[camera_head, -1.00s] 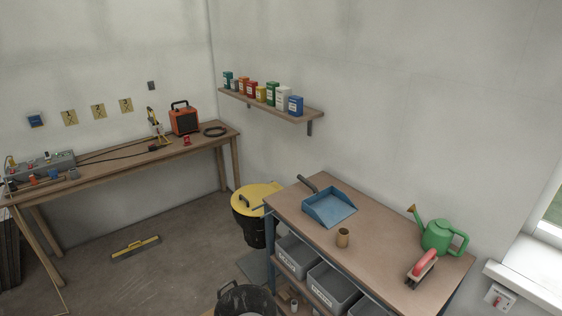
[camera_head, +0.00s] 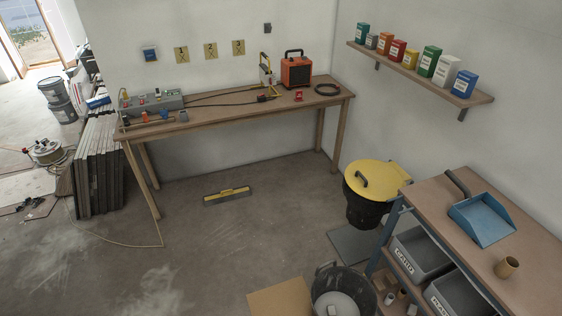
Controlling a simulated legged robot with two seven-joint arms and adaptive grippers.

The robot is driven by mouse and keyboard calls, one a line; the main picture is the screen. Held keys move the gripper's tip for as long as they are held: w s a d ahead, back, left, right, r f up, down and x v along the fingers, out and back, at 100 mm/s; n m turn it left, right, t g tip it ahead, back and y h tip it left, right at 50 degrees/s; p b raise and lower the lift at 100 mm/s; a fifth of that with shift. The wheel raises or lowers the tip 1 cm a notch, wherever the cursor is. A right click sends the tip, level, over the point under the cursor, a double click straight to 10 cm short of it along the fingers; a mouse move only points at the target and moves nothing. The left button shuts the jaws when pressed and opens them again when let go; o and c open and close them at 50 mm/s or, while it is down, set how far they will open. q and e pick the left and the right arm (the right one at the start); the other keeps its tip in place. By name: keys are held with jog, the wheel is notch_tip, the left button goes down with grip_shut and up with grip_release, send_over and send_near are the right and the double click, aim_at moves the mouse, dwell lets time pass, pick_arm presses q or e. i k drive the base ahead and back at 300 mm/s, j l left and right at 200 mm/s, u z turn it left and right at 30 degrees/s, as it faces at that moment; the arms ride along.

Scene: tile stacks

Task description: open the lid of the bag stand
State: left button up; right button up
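The bag stand appears to be the black bin (camera_head: 366,207) with the yellow lid (camera_head: 379,180), on the floor in the corner, left of the right-hand workbench. The lid lies shut on top and has a dark handle (camera_head: 363,180). Neither of my grippers is in view.
A black bucket (camera_head: 343,290) stands in front of the bin. A yellow-topped floor tool (camera_head: 228,196) lies left. Floor (camera_head: 215,250) between is mostly clear.

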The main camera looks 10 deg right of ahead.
aim_at(372, 179)
jog(key=i+j+u, duration=0.35)
jog(key=i+u, duration=0.3)
jog(key=i, duration=0.15)
jog(key=i+z, duration=0.45)
jog(key=i+j+z, duration=0.2)
jog(key=i+z, duration=0.3)
jog(key=i, duration=0.05)
